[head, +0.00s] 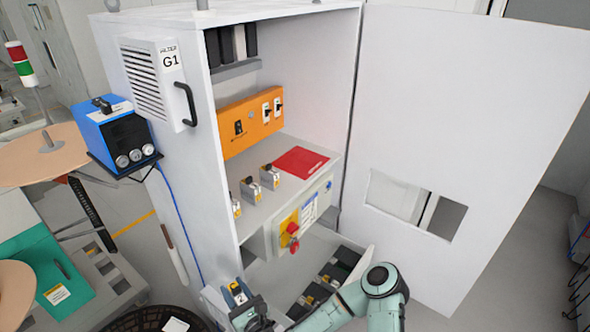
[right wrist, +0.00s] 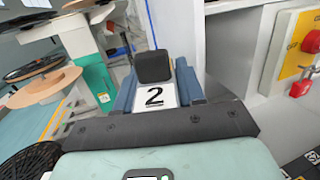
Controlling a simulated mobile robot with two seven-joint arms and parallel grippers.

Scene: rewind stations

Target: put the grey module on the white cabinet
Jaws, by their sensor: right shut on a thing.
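My right gripper (head: 243,303) is shut on a module (head: 238,290) marked "2", taken to be the grey module, at the bottom of the head view. In the right wrist view the module (right wrist: 168,96) shows a dark block and a white label between the blue fingers (right wrist: 156,98); its lower part is hidden. The white cabinet (head: 165,80) stands open; the held module is in front of its lower left front edge. Several similar grey modules (head: 252,188) stand in a row on the cabinet's shelf (head: 285,200). My left gripper is not in view.
The open cabinet door (head: 450,110) spans the right. A red plate (head: 301,162) lies on the shelf. Below, a control panel (head: 303,215) with red knobs sticks out above an open drawer (head: 355,255) holding dark items. A blue device (head: 113,130) hangs on the cabinet's left side.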

